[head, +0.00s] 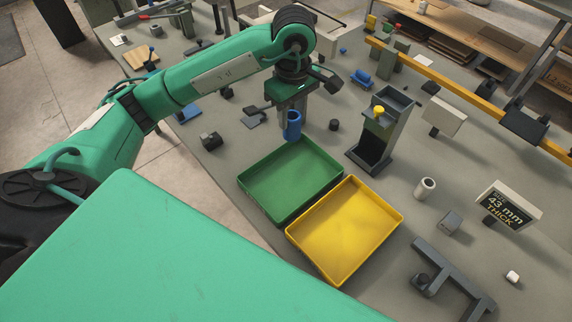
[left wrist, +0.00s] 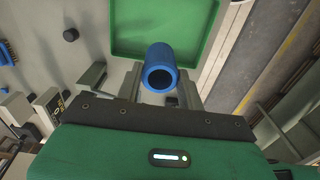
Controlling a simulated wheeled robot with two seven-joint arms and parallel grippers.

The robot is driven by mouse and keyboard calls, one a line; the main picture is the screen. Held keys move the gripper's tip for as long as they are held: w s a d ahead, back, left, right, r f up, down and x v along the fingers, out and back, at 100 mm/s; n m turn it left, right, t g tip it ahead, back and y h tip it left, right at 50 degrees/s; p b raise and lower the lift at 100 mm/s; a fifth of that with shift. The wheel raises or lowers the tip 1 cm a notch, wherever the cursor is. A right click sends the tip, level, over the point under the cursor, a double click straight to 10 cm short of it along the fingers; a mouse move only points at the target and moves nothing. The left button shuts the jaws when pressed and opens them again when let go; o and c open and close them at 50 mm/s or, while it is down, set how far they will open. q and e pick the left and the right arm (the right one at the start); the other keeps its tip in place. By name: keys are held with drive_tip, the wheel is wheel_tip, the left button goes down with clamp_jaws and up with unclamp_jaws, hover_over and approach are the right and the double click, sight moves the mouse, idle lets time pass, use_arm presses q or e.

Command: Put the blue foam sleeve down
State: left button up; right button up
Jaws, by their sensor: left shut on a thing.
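The blue foam sleeve (head: 292,126) is a short hollow tube. My left gripper (head: 292,118) is shut on it and holds it upright at the back edge of the green tray (head: 262,208), seemingly above the table. In the left wrist view the sleeve (left wrist: 160,68) sits between the two fingers, its open end facing the camera, with the green tray (left wrist: 112,35) beyond it. The tray looks empty. Whether the sleeve's lower end touches anything cannot be told. My right gripper is not in view.
An empty yellow tray (head: 345,235) stands beside the green one. A white sleeve (head: 425,188) and a "43 mm thick" sign (head: 506,207) stand farther right. A small black cylinder (head: 334,125) is near the gripper.

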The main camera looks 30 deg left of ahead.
use_arm(q)
wheel_tip(320, 180, down, 19)
drive_tip(key=p, duration=0.5)
drive_tip(key=shift+p, duration=0.35)
drive_tip(key=shift+f, duration=0.15)
drive_tip(key=shift+f+b, duration=0.15)
drive_tip(key=shift+b, duration=0.15)
drive_tip(key=o, duration=1)
drive_tip(key=shift+o, duration=0.2)
